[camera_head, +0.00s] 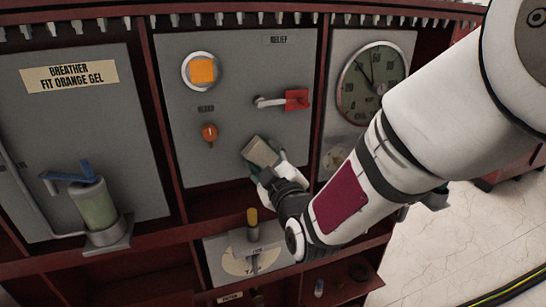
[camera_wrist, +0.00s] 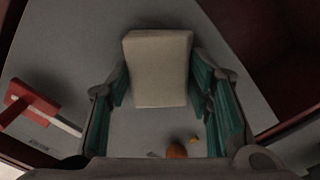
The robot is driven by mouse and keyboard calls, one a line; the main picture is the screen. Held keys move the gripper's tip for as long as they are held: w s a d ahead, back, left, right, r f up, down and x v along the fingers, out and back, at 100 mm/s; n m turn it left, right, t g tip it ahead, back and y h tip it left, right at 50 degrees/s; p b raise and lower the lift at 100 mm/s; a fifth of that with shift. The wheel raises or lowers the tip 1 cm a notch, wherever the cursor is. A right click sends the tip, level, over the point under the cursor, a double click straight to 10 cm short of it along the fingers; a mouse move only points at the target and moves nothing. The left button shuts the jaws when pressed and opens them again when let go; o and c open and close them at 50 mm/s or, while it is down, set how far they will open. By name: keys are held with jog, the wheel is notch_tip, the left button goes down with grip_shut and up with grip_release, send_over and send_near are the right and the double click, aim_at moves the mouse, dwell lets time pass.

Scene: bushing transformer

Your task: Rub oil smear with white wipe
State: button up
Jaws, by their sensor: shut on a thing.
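The white wipe (camera_head: 262,151) is a pale grey-beige block, held tilted in front of the middle grey panel. My gripper (camera_head: 268,171) is shut on it, low on the panel's right side. In the wrist view the wipe (camera_wrist: 160,62) sits between the green-padded fingers of my gripper (camera_wrist: 160,88), jutting out beyond the fingertips. Its far face is turned towards the panel; I cannot tell whether it touches. I cannot make out the oil smear in either view; the wipe and fingers cover part of the panel.
The red relief handle (camera_head: 296,100) is above right of the wipe and the orange bleed knob (camera_head: 210,131) left of it. A gauge (camera_head: 370,84) is at the right. Below are a yellow-topped lever (camera_head: 252,222) and dark red shelf edges. A pump cylinder (camera_head: 95,207) stands left.

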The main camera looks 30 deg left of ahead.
aim_at(250, 159)
jog(key=shift+s+a+r+p, duration=0.1)
jog(key=shift+s+a+p, duration=0.25)
jog(key=shift+s+a, duration=0.85)
jog(key=shift+d, duration=0.15)
jog(key=shift+d, duration=0.1)
jog(key=shift+w+d+b, duration=1.05)
jog(key=shift+w+d, duration=0.1)
jog(key=shift+w, duration=0.35)
jog(key=shift+w+d+b, duration=1)
jog(key=shift+w+d, duration=0.2)
jog(key=shift+w, duration=0.3)
jog(key=shift+w+d+b, duration=1.05)
jog(key=shift+w+d, duration=0.1)
jog(key=shift+w, duration=0.35)
jog(key=shift+s+a+p, duration=0.2)
jog(key=shift+s+a, duration=1.05)
jog(key=shift+s, duration=0.3)
jog(key=shift+s+a+p, duration=0.15)
jog(key=shift+s+a, duration=1.05)
jog(key=shift+s, duration=0.3)
jog(key=shift+s+a+p, duration=0.2)
jog(key=shift+s+a, duration=0.35)
jog(key=shift+s, duration=0.2)
jog(key=shift+s+a+p, duration=0.2)
jog(key=shift+s+a, duration=0.35)
jog(key=shift+s, duration=0.2)
jog(key=shift+s+d, duration=0.1)
